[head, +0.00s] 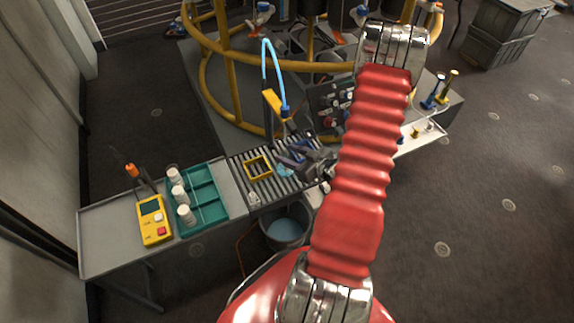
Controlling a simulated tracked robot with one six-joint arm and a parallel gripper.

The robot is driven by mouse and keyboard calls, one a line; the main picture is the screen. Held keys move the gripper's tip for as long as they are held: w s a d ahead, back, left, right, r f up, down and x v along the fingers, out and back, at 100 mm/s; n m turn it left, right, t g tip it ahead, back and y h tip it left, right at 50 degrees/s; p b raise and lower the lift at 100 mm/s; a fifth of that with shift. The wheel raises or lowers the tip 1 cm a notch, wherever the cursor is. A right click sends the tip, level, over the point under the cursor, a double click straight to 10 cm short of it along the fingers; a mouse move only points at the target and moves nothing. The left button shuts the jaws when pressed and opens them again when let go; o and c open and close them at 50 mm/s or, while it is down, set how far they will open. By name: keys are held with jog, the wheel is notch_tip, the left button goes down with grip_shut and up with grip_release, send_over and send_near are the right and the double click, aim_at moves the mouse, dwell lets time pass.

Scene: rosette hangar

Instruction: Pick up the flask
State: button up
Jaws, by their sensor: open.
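A small pale blue, clear-looking thing (285,171), perhaps the flask, sits on the slatted grey surface (263,191). It is partly hidden by my gripper, and I cannot make out its shape. My gripper (291,155) is open just above and beside it, pointing left; whether it touches the thing cannot be told. My red arm covers much of the area to the right of the gripper.
A yellow square frame (248,166) lies left of my gripper. A teal tray (211,207) holds white containers (179,195), with a yellow meter (153,226) beside it. A pale blue curved tube (265,58) rises behind. A bucket (283,240) stands below the slats.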

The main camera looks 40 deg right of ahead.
jog(key=shift+x, duration=1.05)
grip_shut()
